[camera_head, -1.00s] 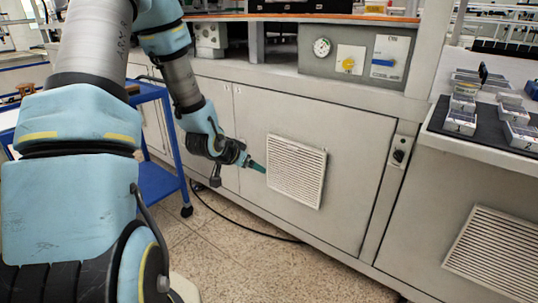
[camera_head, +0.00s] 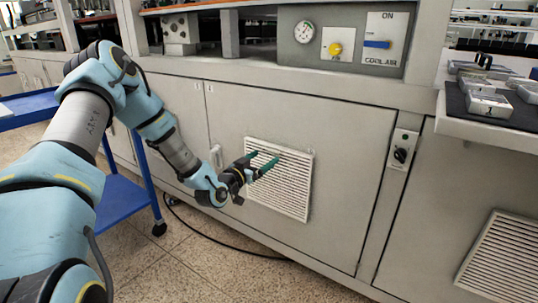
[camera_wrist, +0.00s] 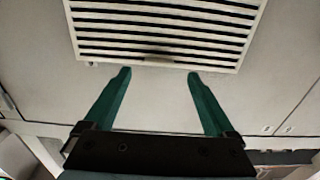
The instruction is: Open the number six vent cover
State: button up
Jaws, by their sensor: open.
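A white slatted vent cover (camera_head: 292,190) sits on the grey cabinet door, and no number six can be read on it. It looks closed, flat against the door. My gripper (camera_head: 266,157) is open and empty, in front of the vent's upper left part in the head view. In the wrist view the two green fingers of my gripper (camera_wrist: 160,72) stand well apart, pointing at one edge of the vent cover (camera_wrist: 160,40). A small dark mark shows near the middle of that edge. I cannot tell whether the fingertips touch it.
A second slatted vent (camera_head: 504,258) is on the panel at right. A black knob switch (camera_head: 400,154) is on the post between. Above are a gauge (camera_head: 304,31) and a control panel. A blue cart (camera_head: 128,188) stands at left. A black cable (camera_head: 215,237) lies on the floor.

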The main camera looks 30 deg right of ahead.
aim_at(273, 151)
jog(key=shift+x, duration=2.25)
grip_shut()
